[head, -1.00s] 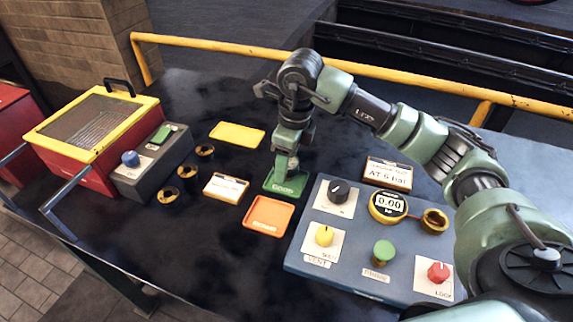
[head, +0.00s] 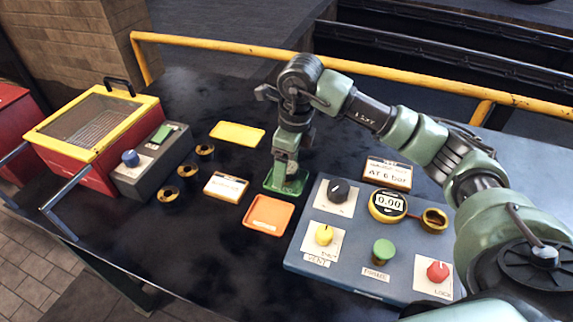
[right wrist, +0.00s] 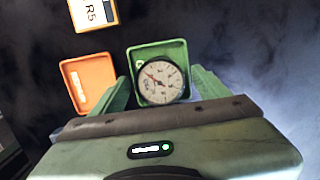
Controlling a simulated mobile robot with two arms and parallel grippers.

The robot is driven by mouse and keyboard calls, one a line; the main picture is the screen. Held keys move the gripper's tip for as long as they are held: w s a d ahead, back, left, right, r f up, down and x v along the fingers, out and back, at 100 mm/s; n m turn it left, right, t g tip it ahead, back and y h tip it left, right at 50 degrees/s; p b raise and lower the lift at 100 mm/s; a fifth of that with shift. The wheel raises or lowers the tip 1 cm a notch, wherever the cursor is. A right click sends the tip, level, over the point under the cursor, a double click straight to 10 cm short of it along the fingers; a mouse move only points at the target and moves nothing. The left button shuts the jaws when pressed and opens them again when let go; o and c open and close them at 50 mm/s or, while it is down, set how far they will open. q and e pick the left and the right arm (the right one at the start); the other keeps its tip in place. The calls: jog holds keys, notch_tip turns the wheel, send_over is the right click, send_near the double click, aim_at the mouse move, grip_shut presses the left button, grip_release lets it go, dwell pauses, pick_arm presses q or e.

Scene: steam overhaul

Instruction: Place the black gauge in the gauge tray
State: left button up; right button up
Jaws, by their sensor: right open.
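The black gauge (right wrist: 160,82) has a white dial and a dark rim; it shows in the right wrist view. It appears within the green tray (right wrist: 143,53), toward its near edge. The green tray also shows in the head view (head: 269,184), mostly under my right gripper (head: 286,186). In the right wrist view my right gripper (right wrist: 160,78) is open, with one finger on each side of the gauge and visible gaps between. In the head view the gauge is hidden by the gripper. My left gripper is not in view.
An orange tray (head: 268,214) lies close beside the green one. A yellow tray (head: 237,134), a small label block (head: 226,187) and several brass rings lie left. A blue test panel (head: 350,262) with knobs stands right. A red box with yellow lid (head: 95,122) is far left.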

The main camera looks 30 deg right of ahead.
aim_at(292, 167)
notch_tip(292, 167, up, 12)
jog(key=s, duration=0.1)
jog(key=shift+d+f+b, duration=0.25)
jog(key=shift+d+b, duration=0.1)
jog(key=shift+d, duration=0.1)
